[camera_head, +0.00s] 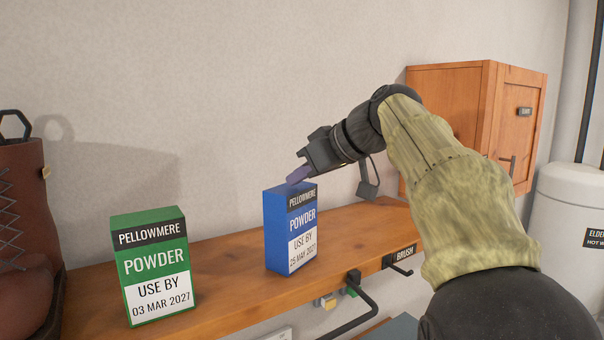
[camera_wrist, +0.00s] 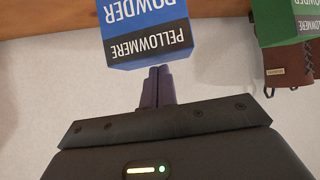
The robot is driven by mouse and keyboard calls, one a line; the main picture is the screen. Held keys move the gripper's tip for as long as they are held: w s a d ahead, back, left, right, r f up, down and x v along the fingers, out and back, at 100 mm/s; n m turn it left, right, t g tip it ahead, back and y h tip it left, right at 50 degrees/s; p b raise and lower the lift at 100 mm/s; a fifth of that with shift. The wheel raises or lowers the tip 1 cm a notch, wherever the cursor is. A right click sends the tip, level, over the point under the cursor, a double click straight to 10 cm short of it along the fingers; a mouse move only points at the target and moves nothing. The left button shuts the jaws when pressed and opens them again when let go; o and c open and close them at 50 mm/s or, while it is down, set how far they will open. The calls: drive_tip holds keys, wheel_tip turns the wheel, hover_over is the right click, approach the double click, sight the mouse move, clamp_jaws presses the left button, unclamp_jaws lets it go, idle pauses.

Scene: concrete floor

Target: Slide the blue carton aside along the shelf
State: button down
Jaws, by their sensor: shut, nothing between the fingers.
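The blue carton (camera_head: 290,229) stands upright on the wooden shelf (camera_head: 225,258), its label reading PELLOWMERE POWDER, use by 25 Mar 2027. My gripper (camera_head: 298,174) is shut and empty, with its fingertips close above the top of the carton in the head view. In the wrist view the carton (camera_wrist: 145,32) appears upside down, just ahead of the closed fingers (camera_wrist: 157,80). I cannot tell whether the fingertips touch it.
A green carton (camera_head: 154,265) stands on the shelf to the left, with bare shelf between the two. A brown laced boot (camera_head: 25,230) is at the far left. A wooden cabinet (camera_head: 450,105) is at the right. Hooks (camera_head: 352,285) hang at the shelf's front edge.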

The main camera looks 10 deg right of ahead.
drive_tip(key=v, duration=1.7)
